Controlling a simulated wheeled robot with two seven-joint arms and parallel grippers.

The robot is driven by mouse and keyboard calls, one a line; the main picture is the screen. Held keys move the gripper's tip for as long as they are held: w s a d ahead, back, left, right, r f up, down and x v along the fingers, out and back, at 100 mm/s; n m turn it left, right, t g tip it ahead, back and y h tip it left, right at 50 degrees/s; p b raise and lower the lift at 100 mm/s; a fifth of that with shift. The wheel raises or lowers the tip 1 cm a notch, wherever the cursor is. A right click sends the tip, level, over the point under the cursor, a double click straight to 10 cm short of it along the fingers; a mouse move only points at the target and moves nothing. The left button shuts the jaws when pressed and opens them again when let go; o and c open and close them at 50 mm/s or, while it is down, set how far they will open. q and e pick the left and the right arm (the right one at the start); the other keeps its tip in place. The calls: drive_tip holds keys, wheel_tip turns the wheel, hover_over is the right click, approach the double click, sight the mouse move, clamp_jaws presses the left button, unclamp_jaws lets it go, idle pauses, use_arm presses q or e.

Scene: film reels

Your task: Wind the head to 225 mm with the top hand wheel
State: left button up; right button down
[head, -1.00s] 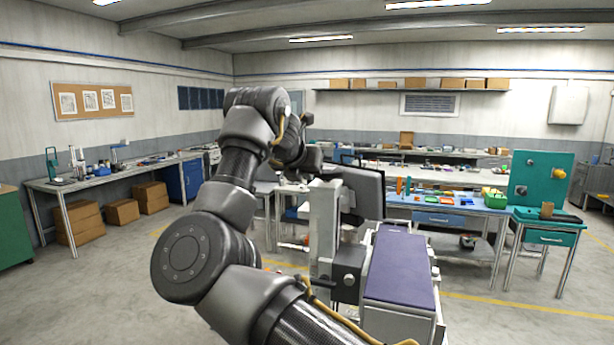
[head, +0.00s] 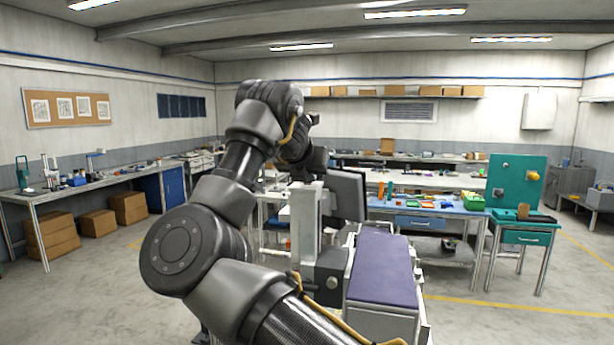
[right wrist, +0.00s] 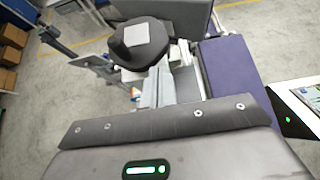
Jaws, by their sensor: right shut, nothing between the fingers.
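The measuring stand has a pale upright column (head: 304,228), a dark head block (head: 326,272) with a side knob, and a purple-topped bed (head: 384,268). In the right wrist view, a dark, rounded, lobed part with a pale square on top (right wrist: 143,42) appears to be the top hand wheel. It lies beyond the gripper body, beside the dark screen. My right gripper (head: 312,166) is above the column top, shut and empty; its fingertips are hard to make out. I cannot tell whether it touches the wheel. No height reading is legible. My left gripper is not in view.
A dark monitor (head: 347,195) stands close behind the column, to its right. A blue bench (head: 425,212) with small parts is behind. A teal-panelled stand (head: 516,182) is at right. Open floor lies to the left, with cardboard boxes (head: 98,222) under a side bench.

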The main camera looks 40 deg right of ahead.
drive_tip(key=shift+w+d+r, duration=0.1)
drive_tip(key=shift+w, duration=0.05)
drive_tip(key=shift+w+p, duration=0.15)
drive_tip(key=shift+p, duration=0.2)
drive_tip(key=shift+w+a+p, duration=0.4)
drive_tip(key=shift+w+p, duration=0.1)
drive_tip(key=shift+w, duration=0.05)
drive_tip(key=shift+r, duration=0.15)
drive_tip(key=shift+w+a+p, duration=0.2)
drive_tip(key=shift+w+p, duration=0.3)
drive_tip(key=shift+p, duration=0.2)
